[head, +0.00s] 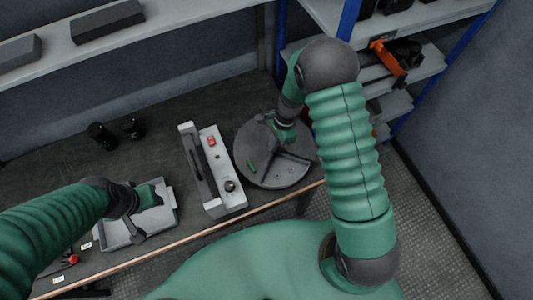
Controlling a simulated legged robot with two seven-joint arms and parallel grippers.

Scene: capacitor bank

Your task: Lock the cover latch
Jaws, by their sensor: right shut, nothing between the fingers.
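A long grey box unit (218,165) with a raised dark cover or bar (201,170) along its left side stands near the table's middle. Its light top carries a small red part (211,141) and a black round knob (229,186). I cannot tell which part is the cover latch. My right gripper (284,131) is shut and empty, over the round dark disc (262,172), right of the box and apart from it. My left gripper (128,210) is over a grey tray (164,218) at the left; its fingers are too unclear to read.
Two small black cylinders (102,136) stand at the back left of the table (75,167). A green piece (252,167) lies on the disc. A shelf rack with an orange-handled item (388,58) is at the back right. A small red item (72,259) is at the front left.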

